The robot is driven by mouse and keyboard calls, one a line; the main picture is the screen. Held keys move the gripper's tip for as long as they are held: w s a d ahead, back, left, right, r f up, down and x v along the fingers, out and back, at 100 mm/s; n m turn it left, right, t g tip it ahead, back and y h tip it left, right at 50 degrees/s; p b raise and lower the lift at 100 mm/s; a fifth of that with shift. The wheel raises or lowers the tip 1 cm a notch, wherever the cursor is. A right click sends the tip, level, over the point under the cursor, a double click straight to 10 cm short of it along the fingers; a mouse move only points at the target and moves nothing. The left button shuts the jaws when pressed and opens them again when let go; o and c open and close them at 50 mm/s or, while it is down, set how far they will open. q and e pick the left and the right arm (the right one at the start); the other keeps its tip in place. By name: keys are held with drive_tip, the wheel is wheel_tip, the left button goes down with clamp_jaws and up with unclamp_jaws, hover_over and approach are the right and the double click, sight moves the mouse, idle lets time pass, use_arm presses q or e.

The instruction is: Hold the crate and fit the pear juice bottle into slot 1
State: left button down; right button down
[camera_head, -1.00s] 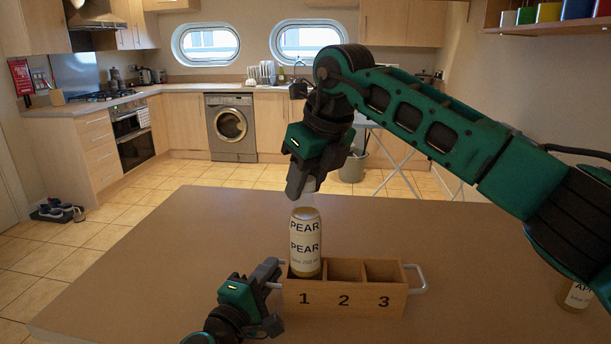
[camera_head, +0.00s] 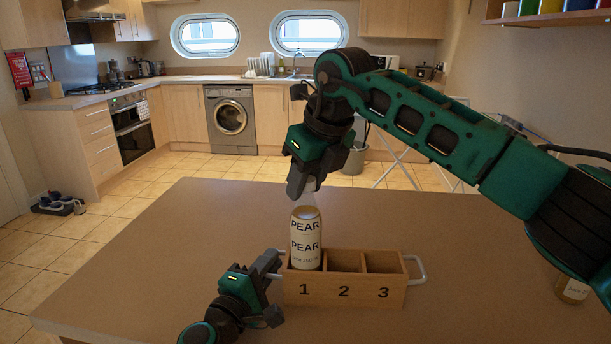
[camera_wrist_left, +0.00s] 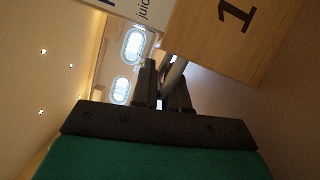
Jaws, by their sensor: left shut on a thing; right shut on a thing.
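The pear juice bottle (camera_head: 305,240) stands upright over slot 1 of the wooden crate (camera_head: 345,294), its lower end hidden behind the crate's front wall. I cannot tell whether it touches the slot floor. My right gripper (camera_head: 304,192) is shut on the bottle's top from above. My left gripper (camera_head: 270,274) is shut on the crate's left handle. In the left wrist view the handle (camera_wrist_left: 174,72) lies between the fingers (camera_wrist_left: 165,88), with the crate's face (camera_wrist_left: 225,38) and part of the bottle's label (camera_wrist_left: 145,12) beyond. Slots 2 and 3 look empty.
Another bottle (camera_head: 573,289) stands at the table's right, partly hidden by my right arm. The crate's right handle (camera_head: 418,270) is free. The table (camera_head: 190,240) is clear on the left and behind the crate.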

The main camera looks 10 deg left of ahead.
sight(310, 197)
drive_tip(key=shift+f, duration=0.65)
drive_tip(key=shift+d+f, duration=0.1)
drive_tip(key=shift+f, duration=0.25)
drive_tip(key=shift+f, duration=0.45)
idle(0.5)
drive_tip(key=shift+f, duration=0.7)
drive_tip(key=shift+f, duration=0.6)
drive_tip(key=c, duration=0.7)
unclamp_jaws()
